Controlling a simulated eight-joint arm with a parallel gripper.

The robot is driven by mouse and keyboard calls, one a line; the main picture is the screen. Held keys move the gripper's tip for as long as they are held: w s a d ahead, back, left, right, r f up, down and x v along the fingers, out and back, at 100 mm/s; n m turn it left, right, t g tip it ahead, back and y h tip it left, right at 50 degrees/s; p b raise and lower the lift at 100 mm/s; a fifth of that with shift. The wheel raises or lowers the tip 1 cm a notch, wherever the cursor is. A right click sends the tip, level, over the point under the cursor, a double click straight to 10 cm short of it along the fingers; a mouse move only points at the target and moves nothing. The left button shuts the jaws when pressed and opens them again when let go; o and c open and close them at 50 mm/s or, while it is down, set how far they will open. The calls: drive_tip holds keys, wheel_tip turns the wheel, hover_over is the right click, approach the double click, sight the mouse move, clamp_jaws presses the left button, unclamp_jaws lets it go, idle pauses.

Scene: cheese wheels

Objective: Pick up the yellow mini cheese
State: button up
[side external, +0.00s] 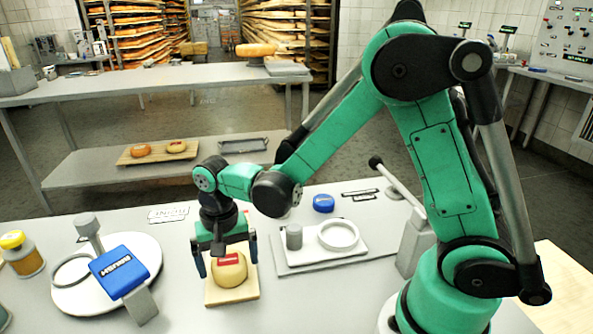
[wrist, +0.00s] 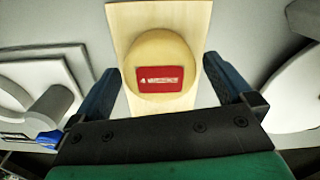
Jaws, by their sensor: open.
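The yellow mini cheese (side external: 229,269) has a red label and sits on a small wooden board (side external: 231,293) on the grey table. In the wrist view the cheese (wrist: 157,52) lies ahead of and between the two fingers, on the pale board (wrist: 120,16). My gripper (side external: 226,268) is open, with its blue fingers on either side of the cheese in the side view. In the wrist view my gripper (wrist: 163,85) shows gaps between both fingers and the cheese. Exact finger height beside the cheese is hard to tell.
To the left, a white round plate (side external: 75,298) carries a blue-topped device (side external: 125,270). To the right, a white tray (side external: 345,258) holds a ring and a grey cylinder (side external: 293,237). A blue mini item (side external: 323,203) lies behind. A yellow-lidded jar (side external: 21,254) stands far left.

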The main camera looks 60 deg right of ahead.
drive_tip(key=c, duration=1.2)
drive_tip(key=shift+r, duration=0.1)
